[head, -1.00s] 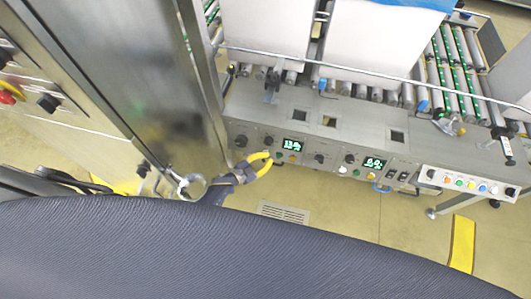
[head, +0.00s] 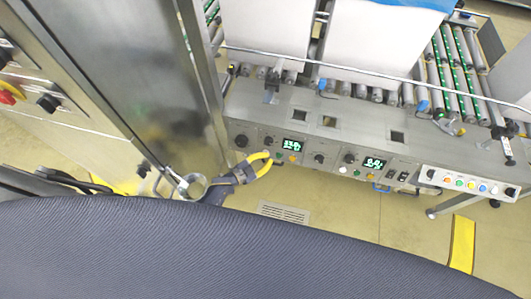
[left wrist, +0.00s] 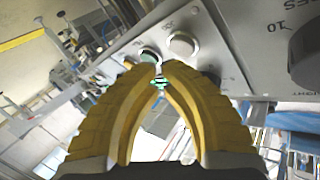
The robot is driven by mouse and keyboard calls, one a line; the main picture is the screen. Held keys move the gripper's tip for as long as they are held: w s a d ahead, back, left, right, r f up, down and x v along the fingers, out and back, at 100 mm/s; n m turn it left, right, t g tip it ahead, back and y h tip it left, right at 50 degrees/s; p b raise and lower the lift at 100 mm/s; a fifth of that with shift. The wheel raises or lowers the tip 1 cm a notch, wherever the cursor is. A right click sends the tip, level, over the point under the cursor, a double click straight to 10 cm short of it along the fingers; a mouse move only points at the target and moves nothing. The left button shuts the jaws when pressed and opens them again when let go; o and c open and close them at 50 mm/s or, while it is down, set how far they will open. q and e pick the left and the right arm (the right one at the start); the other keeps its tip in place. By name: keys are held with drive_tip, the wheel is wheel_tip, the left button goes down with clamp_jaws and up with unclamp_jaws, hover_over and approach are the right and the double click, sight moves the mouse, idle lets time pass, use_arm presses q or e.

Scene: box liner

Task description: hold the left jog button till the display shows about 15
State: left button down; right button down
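My left gripper (head: 270,157) is at the front panel of the grey machine, just left of the left green-lit display (head: 292,146). Its yellow fingers are shut, with nothing visible between the tips. Contact cannot be told, and the fingers hide part of the panel. The left display's digits look like 13 or so but are blurred. My right gripper is not in view.
A second display (head: 374,163) sits further right on the panel, with knobs around it. A box with several coloured buttons (head: 470,184) is at the right end. A steel cabinet (head: 130,70) stands close on the left. Floor is free below the panel.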

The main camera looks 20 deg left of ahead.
use_arm(q)
drive_tip(key=shift+w+f, duration=0.15)
drive_tip(key=shift+w, duration=0.45)
idle(0.8)
